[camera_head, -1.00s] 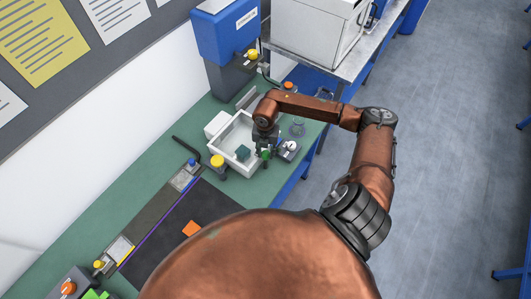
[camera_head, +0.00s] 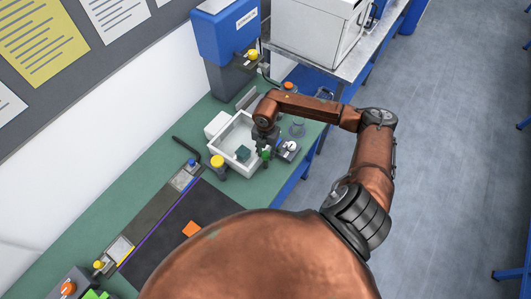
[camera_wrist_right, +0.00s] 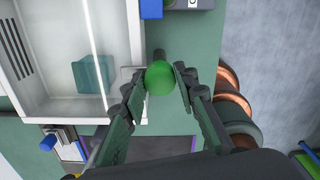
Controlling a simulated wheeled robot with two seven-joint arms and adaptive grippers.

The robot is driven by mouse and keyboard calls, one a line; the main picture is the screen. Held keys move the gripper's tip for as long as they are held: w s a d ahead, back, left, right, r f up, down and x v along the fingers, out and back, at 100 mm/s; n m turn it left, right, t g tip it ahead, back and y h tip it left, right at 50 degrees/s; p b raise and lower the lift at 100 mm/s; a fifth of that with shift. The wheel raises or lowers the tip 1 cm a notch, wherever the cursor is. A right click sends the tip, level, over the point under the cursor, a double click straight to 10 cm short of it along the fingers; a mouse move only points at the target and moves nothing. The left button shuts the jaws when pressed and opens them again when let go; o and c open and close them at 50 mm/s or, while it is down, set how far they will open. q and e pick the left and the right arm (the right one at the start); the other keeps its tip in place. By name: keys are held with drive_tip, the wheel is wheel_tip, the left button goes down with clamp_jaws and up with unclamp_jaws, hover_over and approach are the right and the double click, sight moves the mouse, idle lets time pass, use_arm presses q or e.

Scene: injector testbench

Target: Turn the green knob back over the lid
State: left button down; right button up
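The green knob (camera_head: 265,155) sits at the near right corner of the white box (camera_head: 222,157). In the right wrist view the round green knob (camera_wrist_right: 160,78) lies between the two fingertips of my right gripper (camera_wrist_right: 159,88), just outside the box wall. The fingers are spread on both sides of it; contact is not clear. In the head view my right gripper (camera_head: 266,143) points down above the knob and partly hides it. A teal block (camera_wrist_right: 93,74) is inside the box. I cannot make out a separate lid clearly. My left gripper is not in view.
A gauge (camera_head: 290,147) stands close to the right of the gripper, near the bench edge. A yellow-topped knob (camera_head: 217,161) is left of the box. A blue machine (camera_head: 226,40) stands behind. The green bench top (camera_head: 130,205) has free room at left.

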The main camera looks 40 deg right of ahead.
sight(265, 154)
drive_tip(key=o, duration=0.4)
wheel_tip(265, 154, up, 12)
idle(0.6)
idle(0.4)
